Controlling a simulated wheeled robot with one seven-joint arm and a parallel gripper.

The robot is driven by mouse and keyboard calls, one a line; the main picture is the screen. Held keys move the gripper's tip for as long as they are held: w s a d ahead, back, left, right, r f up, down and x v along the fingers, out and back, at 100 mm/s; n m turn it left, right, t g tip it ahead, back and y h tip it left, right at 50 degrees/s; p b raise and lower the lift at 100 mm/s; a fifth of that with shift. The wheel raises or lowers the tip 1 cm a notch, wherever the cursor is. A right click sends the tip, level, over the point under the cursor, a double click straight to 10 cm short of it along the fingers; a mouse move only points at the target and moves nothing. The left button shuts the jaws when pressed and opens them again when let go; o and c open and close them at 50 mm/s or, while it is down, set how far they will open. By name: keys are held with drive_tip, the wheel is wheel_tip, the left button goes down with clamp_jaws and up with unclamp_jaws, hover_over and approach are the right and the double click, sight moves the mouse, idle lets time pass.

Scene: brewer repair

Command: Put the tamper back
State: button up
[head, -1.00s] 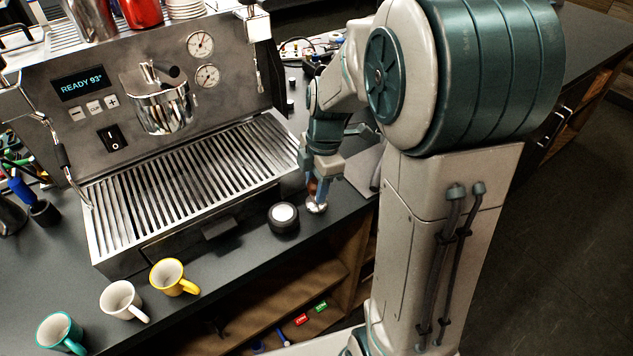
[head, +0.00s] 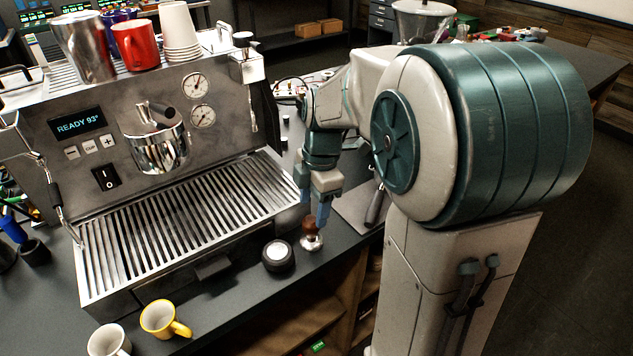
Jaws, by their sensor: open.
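The tamper (head: 312,241), with a brown wooden handle and a shiny metal base, stands upright on the dark counter near its front edge, right of the espresso machine. My gripper (head: 321,216) points down just above and slightly behind the tamper handle, open. No finger shows closed around the handle. I cannot tell whether a finger touches it. A round black holder (head: 278,257) with a pale top stands on the counter just left of the tamper, apart from it.
The espresso machine (head: 85,170) with its slatted drip tray fills the left. A yellow cup (head: 163,318) and a white cup (head: 108,341) stand in front of it. A grey mat (head: 352,208) with a dark-handled tool (head: 375,208) lies right of my gripper. Open shelving is below the counter.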

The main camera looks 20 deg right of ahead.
wheel_tip(320, 180, up, 6)
drive_tip(key=s+f+m+t+h, duration=0.1)
drive_tip(key=s+f+m+t, duration=0.2)
drive_tip(key=s+m, duration=1.1)
drive_tip(key=m, duration=0.5)
drive_tip(key=shift+s+a+f+m, duration=0.15)
drive_tip(key=shift+a+f+m, duration=0.15)
drive_tip(key=shift+f+m, duration=0.1)
